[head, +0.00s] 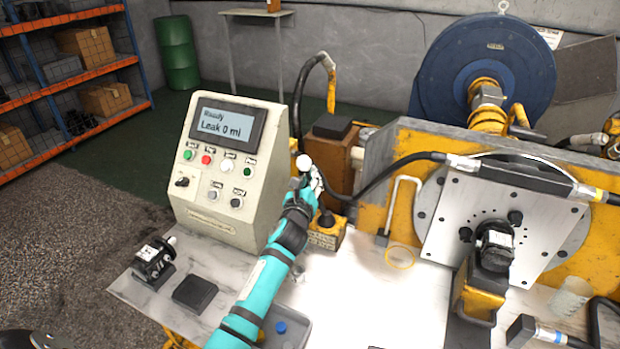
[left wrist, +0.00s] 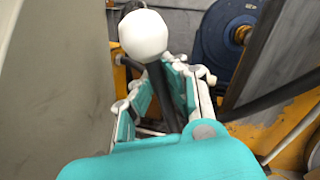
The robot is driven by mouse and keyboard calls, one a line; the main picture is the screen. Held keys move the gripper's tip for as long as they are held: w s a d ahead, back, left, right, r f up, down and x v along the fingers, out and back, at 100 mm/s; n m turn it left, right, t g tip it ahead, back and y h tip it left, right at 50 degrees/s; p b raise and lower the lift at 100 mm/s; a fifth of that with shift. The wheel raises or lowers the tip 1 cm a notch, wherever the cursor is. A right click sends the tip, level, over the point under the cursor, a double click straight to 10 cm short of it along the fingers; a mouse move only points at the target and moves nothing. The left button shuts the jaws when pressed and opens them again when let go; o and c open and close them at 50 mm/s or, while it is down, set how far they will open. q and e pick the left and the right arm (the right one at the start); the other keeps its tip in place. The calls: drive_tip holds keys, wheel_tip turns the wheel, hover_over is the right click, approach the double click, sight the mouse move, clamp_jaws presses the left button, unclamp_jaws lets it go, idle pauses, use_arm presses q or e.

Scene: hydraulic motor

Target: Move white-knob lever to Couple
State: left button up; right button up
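The white-knob lever shows in the head view with its round white knob (head: 303,163) just right of the control box. In the left wrist view the white knob (left wrist: 143,35) is large and near, and its dark shaft (left wrist: 160,90) runs down between my finger pads. My left gripper (head: 315,182) is at the lever, just below the knob; its fingers (left wrist: 158,78) appear closed around the shaft, though the contact is partly hidden. The lever's base and any Couple marking cannot be made out. My right gripper is not in view.
The control box (head: 228,190) stands close left of my left gripper. A yellow lever base (head: 325,238) with a black stick is just right. A hose (head: 385,178) and the white plate (head: 455,225) lie further right. A motor (head: 153,262) and black block (head: 194,293) sit on the table.

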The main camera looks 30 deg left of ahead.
use_arm(q)
drive_tip(key=shift+w+f, duration=0.1)
drive_tip(key=shift+f, duration=0.1)
clamp_jaws()
drive_tip(key=shift+d, duration=0.15)
drive_tip(key=shift+d+r+m, duration=0.2)
drive_tip(key=shift+d+m, duration=0.65)
drive_tip(key=shift+m, duration=0.05)
drive_tip(key=d+m+t+b, duration=0.1)
drive_tip(key=d+m, duration=0.6)
drive_tip(key=d, duration=0.1)
drive_tip(key=shift+w+d+f+m+t+h, duration=0.25)
drive_tip(key=shift+f+m+t+h, duration=0.05)
drive_tip(key=shift+f+t, duration=0.15)
drive_tip(key=shift+o, duration=0.2)
unclamp_jaws()
drive_tip(key=o, duration=0.7)
drive_tip(key=shift+s+r, duration=0.2)
drive_tip(key=shift+r, duration=0.05)
drive_tip(key=shift+w, duration=0.1)
